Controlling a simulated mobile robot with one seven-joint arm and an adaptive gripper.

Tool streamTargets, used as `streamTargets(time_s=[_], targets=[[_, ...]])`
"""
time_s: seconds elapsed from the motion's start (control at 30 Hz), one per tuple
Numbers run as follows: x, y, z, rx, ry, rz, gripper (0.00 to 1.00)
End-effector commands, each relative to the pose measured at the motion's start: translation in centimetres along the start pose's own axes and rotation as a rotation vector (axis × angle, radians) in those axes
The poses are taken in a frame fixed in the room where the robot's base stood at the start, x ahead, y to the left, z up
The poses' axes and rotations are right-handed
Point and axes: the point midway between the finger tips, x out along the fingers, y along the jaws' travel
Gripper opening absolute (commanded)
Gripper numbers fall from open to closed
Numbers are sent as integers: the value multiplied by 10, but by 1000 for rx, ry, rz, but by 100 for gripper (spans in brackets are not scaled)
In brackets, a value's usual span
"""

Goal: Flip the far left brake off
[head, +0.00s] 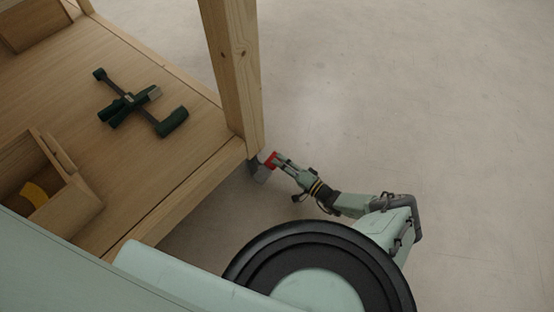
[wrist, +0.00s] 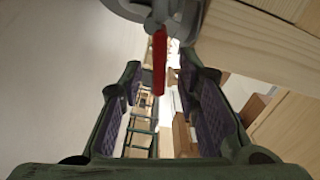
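A red brake lever (head: 270,159) sticks out from a grey caster (head: 260,172) under the corner post of a wooden workbench. My gripper (head: 279,162) is at the lever, outside the bench corner. In the wrist view, the red lever (wrist: 159,62) hangs between the two fingers of my gripper (wrist: 161,72), with the grey caster (wrist: 185,14) above. The fingers are open, with gaps to the lever on both sides. Whether a finger touches the lever cannot be told. The other brakes are not clearly visible.
The wooden bench (head: 190,135) has a thick upright post (head: 232,75) just above the caster. A dark green clamp-like tool (head: 140,105) lies on its shelf. A wooden box (head: 75,205) holds something yellow (head: 35,193). Pale floor (head: 400,90) to the right is clear.

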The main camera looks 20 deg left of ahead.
Motion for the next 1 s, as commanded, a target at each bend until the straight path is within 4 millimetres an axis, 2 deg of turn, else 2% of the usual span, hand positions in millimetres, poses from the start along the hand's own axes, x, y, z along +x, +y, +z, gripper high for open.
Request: streamTargets(time_s=[0.03, 0.2, 0.4, 0.6, 1.0], targets=[[-12, 1, -2, -1, 4, 2, 30], [-50, 0, -2, 0, 6, 1, 30], [-82, 0, -1, -1, 3, 0, 30], [-93, 0, 0, 0, -1, 0, 30], [-94, 0, 0, -1, -1, 0, 30]])
